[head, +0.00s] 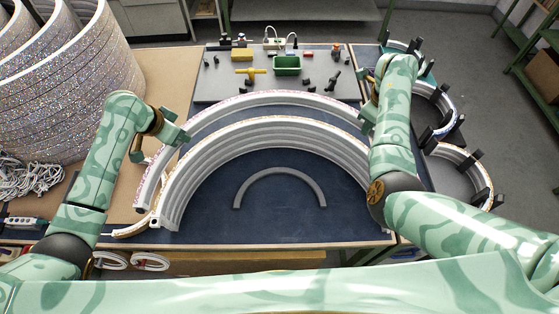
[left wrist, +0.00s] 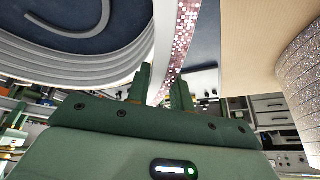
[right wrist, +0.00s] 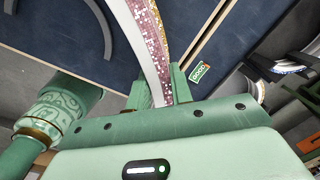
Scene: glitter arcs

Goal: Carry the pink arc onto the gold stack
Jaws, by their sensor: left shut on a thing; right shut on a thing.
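The pink arc (head: 268,97) is white-sided with pink glitter on its outer edge. In the head view it curves behind the gold stack (head: 265,124), apart from it. My left gripper (head: 180,137) is shut on its left side, and the pink glitter (left wrist: 184,40) runs between the fingers in the left wrist view. My right gripper (head: 367,118) is shut on its right side; the glitter (right wrist: 152,32) passes between those fingers. The gold stack is several white arcs with a thin gold top edge. My right arm hides its right end. I cannot tell how high the pink arc is.
A small grey arc (head: 280,173) lies on the dark blue mat (head: 285,215) inside the stack's curve. Large glitter rings (head: 70,95) stand at left. A grey board (head: 215,88) with a green bin (head: 287,66) is behind. Black-clamped arcs (head: 455,180) stand at right.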

